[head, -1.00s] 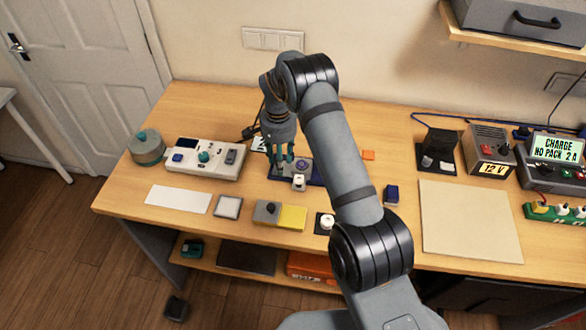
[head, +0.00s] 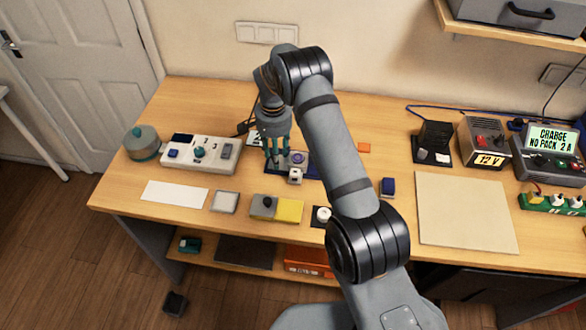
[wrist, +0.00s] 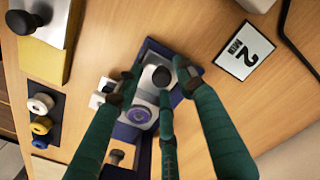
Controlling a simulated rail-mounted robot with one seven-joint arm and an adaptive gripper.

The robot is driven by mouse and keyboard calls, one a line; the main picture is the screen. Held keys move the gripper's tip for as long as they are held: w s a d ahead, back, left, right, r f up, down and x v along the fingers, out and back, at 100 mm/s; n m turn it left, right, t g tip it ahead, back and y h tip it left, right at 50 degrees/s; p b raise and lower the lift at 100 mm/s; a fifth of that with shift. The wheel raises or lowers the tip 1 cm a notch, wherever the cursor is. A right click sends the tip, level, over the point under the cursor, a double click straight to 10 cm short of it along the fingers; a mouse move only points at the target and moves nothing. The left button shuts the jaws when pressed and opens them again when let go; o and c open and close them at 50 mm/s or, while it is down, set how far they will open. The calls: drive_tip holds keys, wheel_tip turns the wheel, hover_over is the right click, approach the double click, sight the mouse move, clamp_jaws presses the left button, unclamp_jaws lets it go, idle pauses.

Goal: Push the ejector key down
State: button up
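A blue base (wrist: 152,52) lies under my gripper in the wrist view. It carries a pale grey unit with a round dark-and-white button (wrist: 157,77) and a purple ringed disc (wrist: 138,114). A brown knob (wrist: 117,155) shows lower on the same base. I cannot tell for sure which part is the ejector key. My gripper (wrist: 160,84) points down with its teal fingers spread around the button; contact is unclear. In the head view my gripper (head: 277,157) is just left of the purple disc (head: 299,158), and my arm hides the base's right part.
A white block (head: 295,176) stands at the base's front edge. A white control panel (head: 200,152) is on the left, and a grey-and-yellow block (head: 277,208) is in front. A "2" card (wrist: 244,51) lies beside the base. A bare beige board (head: 465,213) is on the right.

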drive_tip(key=shift+c, duration=1.2)
